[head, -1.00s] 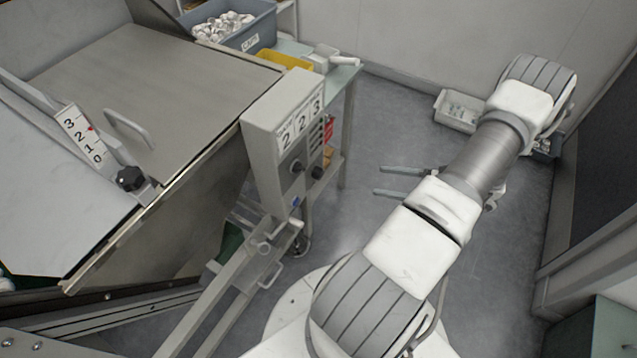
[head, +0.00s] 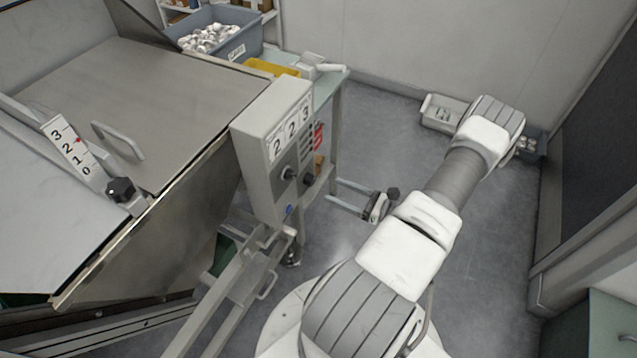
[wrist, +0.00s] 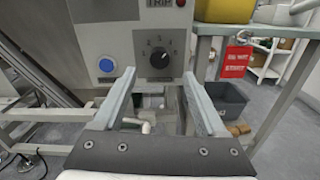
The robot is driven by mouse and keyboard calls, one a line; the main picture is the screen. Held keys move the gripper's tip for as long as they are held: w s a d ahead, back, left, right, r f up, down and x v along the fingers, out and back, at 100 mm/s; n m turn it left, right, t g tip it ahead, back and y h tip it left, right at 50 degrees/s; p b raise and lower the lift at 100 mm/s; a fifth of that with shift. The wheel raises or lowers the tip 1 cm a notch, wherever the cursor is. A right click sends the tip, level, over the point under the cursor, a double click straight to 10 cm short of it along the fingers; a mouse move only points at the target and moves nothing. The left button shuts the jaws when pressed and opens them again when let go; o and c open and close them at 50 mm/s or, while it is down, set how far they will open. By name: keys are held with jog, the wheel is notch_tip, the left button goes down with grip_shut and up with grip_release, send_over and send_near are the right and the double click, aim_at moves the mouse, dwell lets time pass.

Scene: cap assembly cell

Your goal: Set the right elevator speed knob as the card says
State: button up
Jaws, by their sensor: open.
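A grey control box (head: 262,150) stands left of my arm in the head view. Its top card (head: 290,132) reads 2, 2, 3; the small print is unreadable. My gripper (head: 334,192) is open and empty, right of the box. In the wrist view its fingers (wrist: 159,75) point at the panel, either side of the knob, apparently short of it.
A blue button (wrist: 106,65) is left of the dial. A red tag (wrist: 236,62) hangs at the right by the table leg. A chute with a number scale (head: 68,150) and black knob (head: 121,189) lies left.

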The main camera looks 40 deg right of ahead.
aim_at(313, 181)
jog(key=x, duration=0.6)
jog(key=shift+w+a, duration=0.1)
jog(key=shift+w, duration=0.1)
grip_shut()
